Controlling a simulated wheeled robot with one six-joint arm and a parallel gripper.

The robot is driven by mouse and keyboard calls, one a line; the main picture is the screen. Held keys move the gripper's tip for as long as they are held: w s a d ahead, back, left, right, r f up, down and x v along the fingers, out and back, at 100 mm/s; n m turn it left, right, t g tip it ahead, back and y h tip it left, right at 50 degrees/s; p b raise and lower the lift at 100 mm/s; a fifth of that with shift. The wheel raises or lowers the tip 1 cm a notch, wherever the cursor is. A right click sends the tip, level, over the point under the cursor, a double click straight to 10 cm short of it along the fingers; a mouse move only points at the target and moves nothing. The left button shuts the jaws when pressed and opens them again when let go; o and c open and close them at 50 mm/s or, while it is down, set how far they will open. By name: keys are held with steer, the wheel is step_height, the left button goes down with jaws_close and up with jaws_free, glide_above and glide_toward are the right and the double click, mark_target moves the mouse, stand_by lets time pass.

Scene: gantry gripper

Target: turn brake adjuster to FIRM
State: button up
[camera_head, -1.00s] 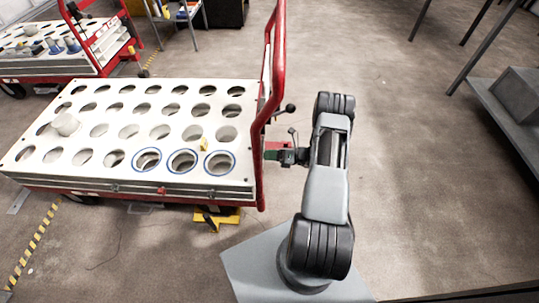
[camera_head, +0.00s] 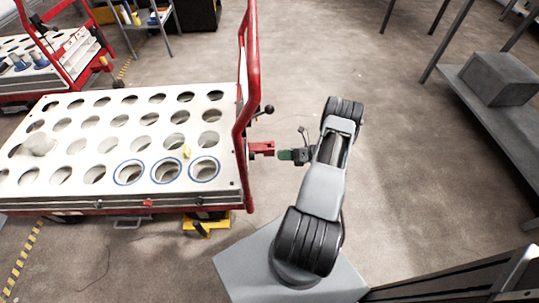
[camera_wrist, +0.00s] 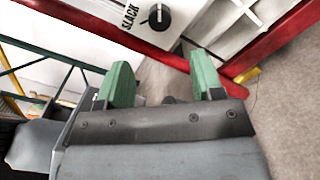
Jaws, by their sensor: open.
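The brake adjuster is a black round knob (camera_wrist: 158,17) with a pale mark, on a white panel at the top of the wrist view. The word SLACK is printed left of it; no FIRM label shows. My gripper (camera_wrist: 161,72) is open and empty, its two green fingers spread wide. The knob lies beyond the fingertips, apart from them. The knob cannot be made out in the head view.
The white-topped cart (camera_head: 75,188) has rows of round holes, some blue-rimmed, and a tall red handle frame (camera_head: 251,65). A black ball-ended lever (camera_head: 268,109) sticks out above the bracket. A grey shelf with a box (camera_head: 499,80) stands right. Floor between is clear.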

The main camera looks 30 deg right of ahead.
steer(key=shift+v, duration=1.15)
